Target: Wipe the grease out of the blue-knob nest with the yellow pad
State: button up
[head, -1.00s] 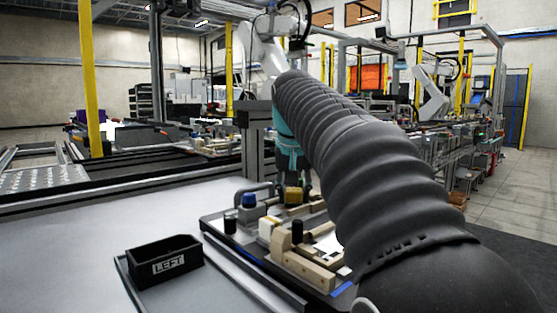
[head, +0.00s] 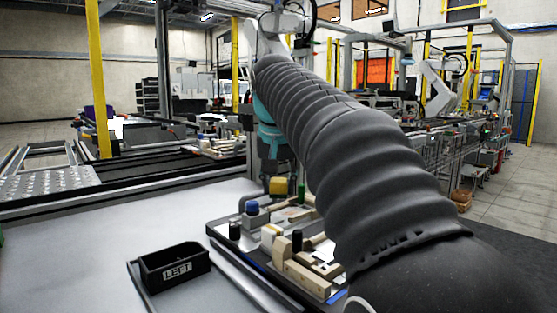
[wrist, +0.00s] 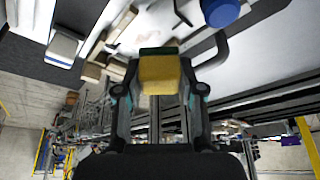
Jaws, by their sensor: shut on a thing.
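My gripper (head: 279,178) is shut on the yellow pad (head: 278,187). The wrist view shows the pad (wrist: 160,74) between the two fingers (wrist: 160,88). In the head view the pad is above the back part of the fixture pallet (head: 222,230), to the right of the blue knob (head: 252,207). The blue knob also shows at the top of the wrist view (wrist: 220,12), beyond the pad and to its right. The pad appears raised clear of the pallet. I cannot make out the nest's floor or any grease.
A black box labelled LEFT (head: 174,268) stands on the light table (head: 90,255), left of the pallet. A black cylinder (head: 235,231), a green post (head: 301,192) and wooden blocks (head: 304,276) stand on the pallet. My arm hides its right side.

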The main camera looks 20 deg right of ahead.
jog(key=shift+r, duration=1.6)
